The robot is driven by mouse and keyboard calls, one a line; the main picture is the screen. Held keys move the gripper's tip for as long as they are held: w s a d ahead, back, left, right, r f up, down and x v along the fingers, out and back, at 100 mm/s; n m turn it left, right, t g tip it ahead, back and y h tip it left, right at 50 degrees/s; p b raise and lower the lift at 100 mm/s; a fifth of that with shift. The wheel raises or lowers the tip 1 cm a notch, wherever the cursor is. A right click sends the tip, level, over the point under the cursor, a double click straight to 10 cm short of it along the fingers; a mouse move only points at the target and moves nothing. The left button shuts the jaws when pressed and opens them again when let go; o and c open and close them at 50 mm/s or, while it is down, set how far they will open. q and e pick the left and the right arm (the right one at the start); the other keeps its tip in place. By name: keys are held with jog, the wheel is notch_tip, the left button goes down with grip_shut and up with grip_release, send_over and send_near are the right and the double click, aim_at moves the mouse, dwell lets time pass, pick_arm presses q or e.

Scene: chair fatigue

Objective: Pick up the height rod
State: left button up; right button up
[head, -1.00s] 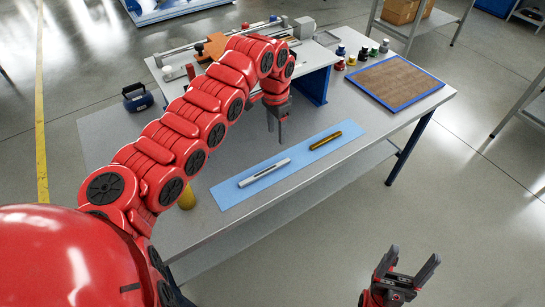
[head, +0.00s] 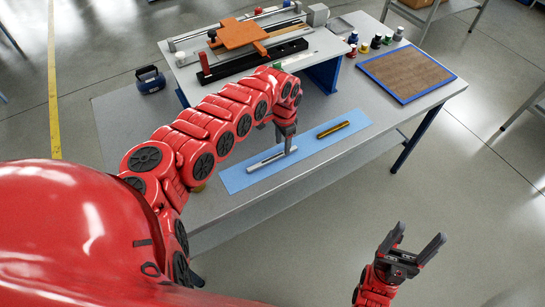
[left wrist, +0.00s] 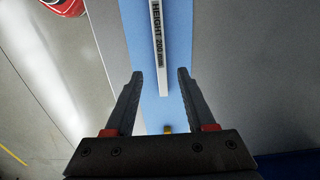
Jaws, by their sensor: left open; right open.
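The height rod (head: 266,162) is a pale silver bar lying on a blue mat (head: 234,183). In the left wrist view the rod (left wrist: 159,40) bears the label "HEIGHT 200". My left gripper (head: 288,149) points down at the rod's right end. In the left wrist view its two fingers are open, one on each side of the rod, with gaps showing on both sides. I cannot tell how far above the mat the tips are. My right gripper (head: 421,236) is open and empty, off the table's front side.
A brass rod (head: 333,130) lies on the same mat, right of the height rod. A fixture with an orange block (head: 241,34) stands at the back. Several small bottles (head: 376,42) and a blue-edged brown board (head: 405,73) are at the right. The front table strip is clear.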

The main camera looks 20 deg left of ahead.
aim_at(282, 153)
pick_arm(q)
jog(key=shift+a+f+p, duration=0.1)
jog(key=shift+f+p, duration=0.35)
jog(key=shift+f, duration=1.8)
grip_shut()
